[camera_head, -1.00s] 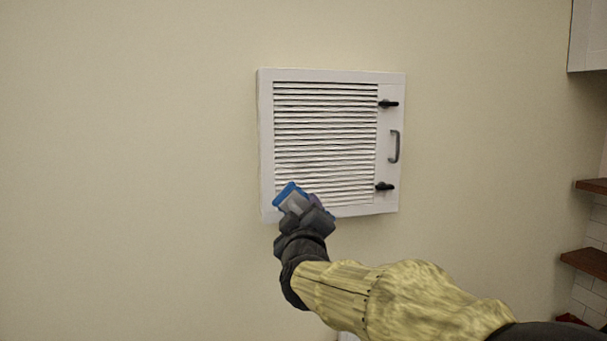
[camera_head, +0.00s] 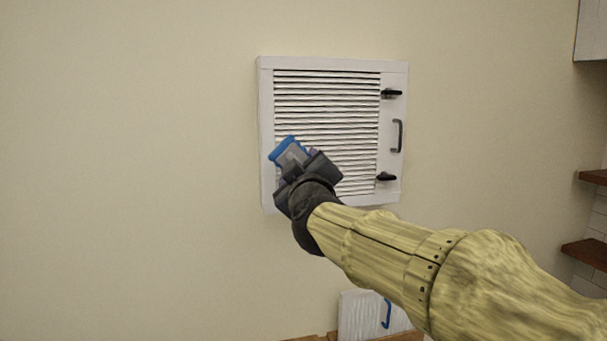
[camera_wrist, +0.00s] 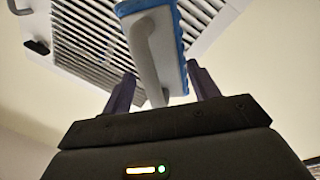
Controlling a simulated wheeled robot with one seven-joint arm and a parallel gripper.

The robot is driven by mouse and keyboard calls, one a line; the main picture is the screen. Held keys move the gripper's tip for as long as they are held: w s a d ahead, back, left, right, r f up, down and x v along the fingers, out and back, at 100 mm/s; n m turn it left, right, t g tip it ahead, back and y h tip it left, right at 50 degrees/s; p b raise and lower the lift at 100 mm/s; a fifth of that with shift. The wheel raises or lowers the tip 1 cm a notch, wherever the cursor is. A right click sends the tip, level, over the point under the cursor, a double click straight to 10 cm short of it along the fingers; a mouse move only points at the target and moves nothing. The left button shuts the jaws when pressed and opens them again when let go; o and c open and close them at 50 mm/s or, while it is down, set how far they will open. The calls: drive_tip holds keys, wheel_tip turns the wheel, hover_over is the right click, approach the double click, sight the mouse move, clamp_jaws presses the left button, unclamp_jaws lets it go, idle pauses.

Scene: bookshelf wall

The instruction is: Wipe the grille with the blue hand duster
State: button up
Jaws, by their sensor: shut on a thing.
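The white slatted grille (camera_head: 325,100) is set in a square frame on the wall, with a grey handle and two black latches on its right side. My gripper (camera_head: 305,165) is in front of its lower left part. The blue hand duster (camera_head: 285,147) has a blue head and a pale grey handle. In the wrist view the duster (camera_wrist: 150,45) stands between the two fingers of my gripper (camera_wrist: 160,88), which are shut on its handle. The grille (camera_wrist: 90,45) shows behind it. I cannot tell whether the duster head touches the slats.
A white object with a blue handle (camera_head: 386,313) stands low beneath the grille, partly behind my arm. Wooden shelves (camera_head: 586,252) are at the right edge, and a white cabinet (camera_head: 591,35) is at the upper right. The wall left of the grille is bare.

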drive_tip(key=shift+f+b+x, duration=0.2)
drive_tip(key=shift+b+x, duration=0.1)
drive_tip(key=shift+x, duration=1.6)
drive_tip(key=shift+w, duration=0.2)
drive_tip(key=shift+x, duration=0.9)
drive_tip(key=shift+f, duration=0.1)
drive_tip(key=d+b, duration=0.2)
drive_tip(key=d, duration=0.1)
drive_tip(key=shift+w+d, duration=0.35)
drive_tip(key=shift+w, duration=0.05)
drive_tip(key=shift+w, duration=0.1)
drive_tip(key=shift+a, duration=0.1)
